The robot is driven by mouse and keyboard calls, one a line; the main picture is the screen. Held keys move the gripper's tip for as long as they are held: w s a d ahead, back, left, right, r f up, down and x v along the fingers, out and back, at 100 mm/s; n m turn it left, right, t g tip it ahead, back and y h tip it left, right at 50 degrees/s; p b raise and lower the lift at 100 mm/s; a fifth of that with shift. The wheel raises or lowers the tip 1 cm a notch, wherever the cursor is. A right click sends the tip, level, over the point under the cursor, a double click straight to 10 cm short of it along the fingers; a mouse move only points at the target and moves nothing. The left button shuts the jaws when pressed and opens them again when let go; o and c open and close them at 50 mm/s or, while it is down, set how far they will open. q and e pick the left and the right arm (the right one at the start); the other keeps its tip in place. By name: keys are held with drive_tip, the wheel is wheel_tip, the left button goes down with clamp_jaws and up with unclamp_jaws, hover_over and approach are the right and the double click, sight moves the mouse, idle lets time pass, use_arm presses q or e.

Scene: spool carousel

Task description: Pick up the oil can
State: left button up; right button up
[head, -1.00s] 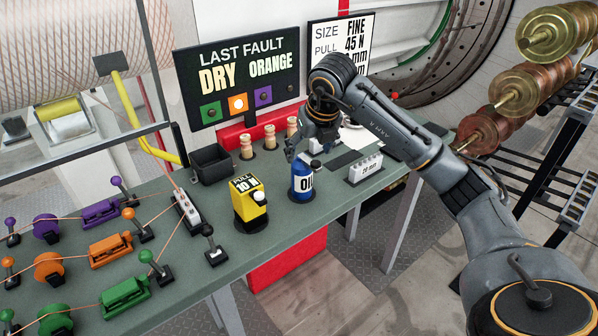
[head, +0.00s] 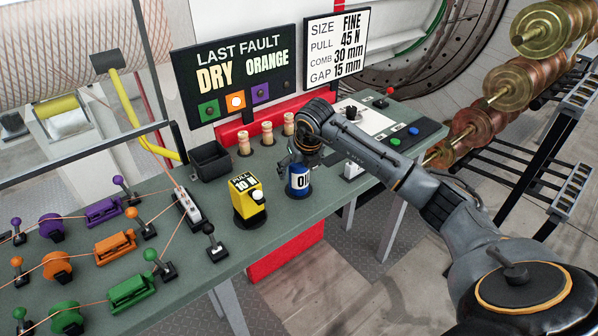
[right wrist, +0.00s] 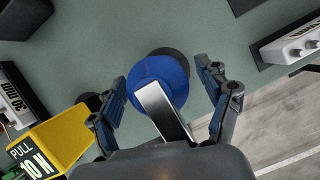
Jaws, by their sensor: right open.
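The blue oil can (head: 297,183) with a white label stands upright on the green table, right of the yellow pull box. My right gripper (head: 297,158) is above and around its top, and hides part of the can. In the right wrist view the can (right wrist: 150,82) shows from above as a blue round body with a pale handle or spout. The fingers of my right gripper (right wrist: 168,98) are open on either side of it, with visible space between finger and can on the right side. My left gripper is not in view.
The yellow pull box (head: 247,203) stands close to the left of the can. Wooden pegs (head: 267,133) and a dark bin (head: 210,161) are behind it. A white comb block (head: 352,170) is to the right, partly behind my arm. The table (head: 215,275) ends in front.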

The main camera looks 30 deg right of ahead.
drive_tip(key=c, duration=1.4)
